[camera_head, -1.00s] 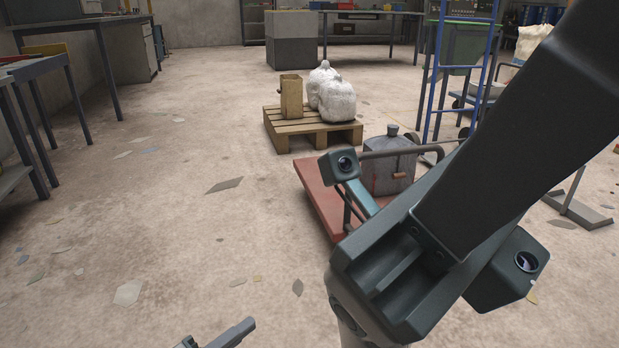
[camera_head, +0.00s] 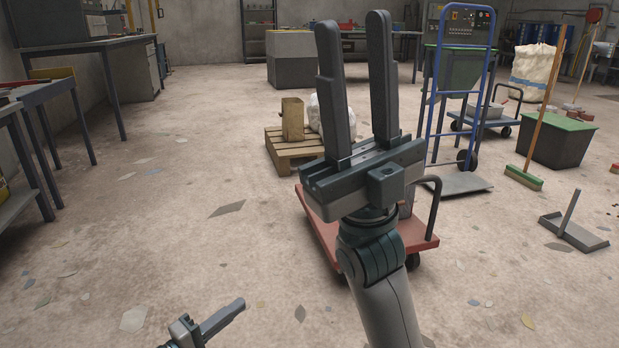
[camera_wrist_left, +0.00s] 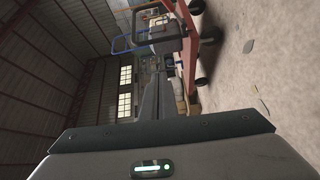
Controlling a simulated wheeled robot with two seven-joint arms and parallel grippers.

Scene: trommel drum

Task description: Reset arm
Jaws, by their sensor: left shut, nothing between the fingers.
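My right arm rises from the bottom of the head view. Its gripper (camera_head: 353,24) points upward in the middle, its two long dark fingers parallel and well apart with nothing between them. My left gripper (camera_head: 238,304) shows at the bottom edge, low and left of the right arm. Its fingers are together and hold nothing. The left wrist view shows its closed dark fingers (camera_wrist_left: 154,88) from behind, in a turned picture. Most of the left arm is out of view.
A red cart (camera_head: 318,219) stands behind the right gripper, partly hidden. A wooden pallet (camera_head: 285,150) is beyond it. A blue hand truck (camera_head: 433,110), broom (camera_head: 541,105) and dustpan (camera_head: 573,233) stand right. Tables (camera_head: 60,93) line the left. The floor at left is clear.

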